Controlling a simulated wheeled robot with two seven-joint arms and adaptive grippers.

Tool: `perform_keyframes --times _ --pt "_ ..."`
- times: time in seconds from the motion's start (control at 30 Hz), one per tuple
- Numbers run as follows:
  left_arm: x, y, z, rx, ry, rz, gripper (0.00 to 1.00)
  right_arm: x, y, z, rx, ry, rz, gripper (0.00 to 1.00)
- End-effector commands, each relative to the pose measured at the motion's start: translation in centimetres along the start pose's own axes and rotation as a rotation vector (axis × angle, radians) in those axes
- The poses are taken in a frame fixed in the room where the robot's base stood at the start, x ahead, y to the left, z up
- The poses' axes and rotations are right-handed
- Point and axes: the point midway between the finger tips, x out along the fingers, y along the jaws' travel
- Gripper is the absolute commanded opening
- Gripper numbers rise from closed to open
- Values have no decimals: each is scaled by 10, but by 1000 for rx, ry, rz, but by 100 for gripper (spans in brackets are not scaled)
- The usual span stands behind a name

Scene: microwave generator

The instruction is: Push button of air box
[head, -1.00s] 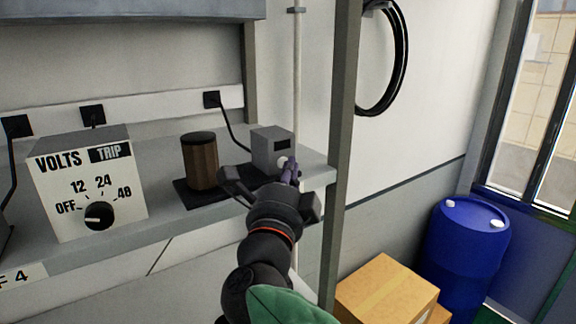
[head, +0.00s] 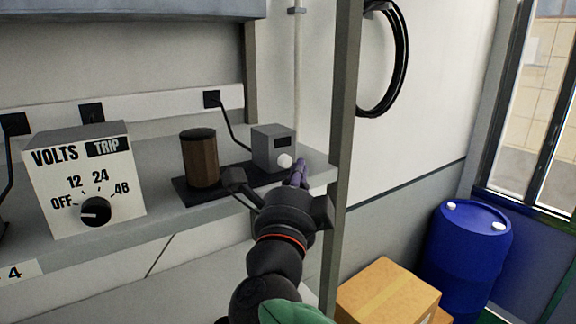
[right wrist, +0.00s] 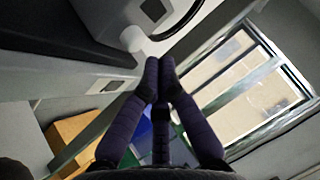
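The air box, a small grey box (head: 268,146) with a dark display, stands on a black base plate on the shelf. Its round white button (head: 285,161) is on the front face and stays visible. In the right wrist view the white button (right wrist: 133,38) sits just left of and above the fingertips. My right gripper (head: 299,174) is shut and empty, its purple fingers pressed together. In the head view its tips are just right of and below the button; I see a small gap. The right wrist view also shows its closed fingertips (right wrist: 159,66). My left gripper is not in view.
A brown cylinder (head: 200,160) stands left of the box on the plate. A volts dial unit (head: 85,185) is further left. A grey upright post (head: 343,150) is close right of my gripper. A cardboard box (head: 388,294) and blue barrel (head: 468,250) are on the right.

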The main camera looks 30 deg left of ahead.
Motion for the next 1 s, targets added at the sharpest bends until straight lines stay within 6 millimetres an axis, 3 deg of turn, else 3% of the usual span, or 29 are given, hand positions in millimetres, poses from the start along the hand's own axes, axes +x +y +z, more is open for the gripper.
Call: perform_keyframes --times 0.53,1.0 --pt "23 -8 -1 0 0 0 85 -33 -12 -31 1 -1 -2 0" --pt "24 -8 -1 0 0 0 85 -37 -14 -35 0 0 -1 0"
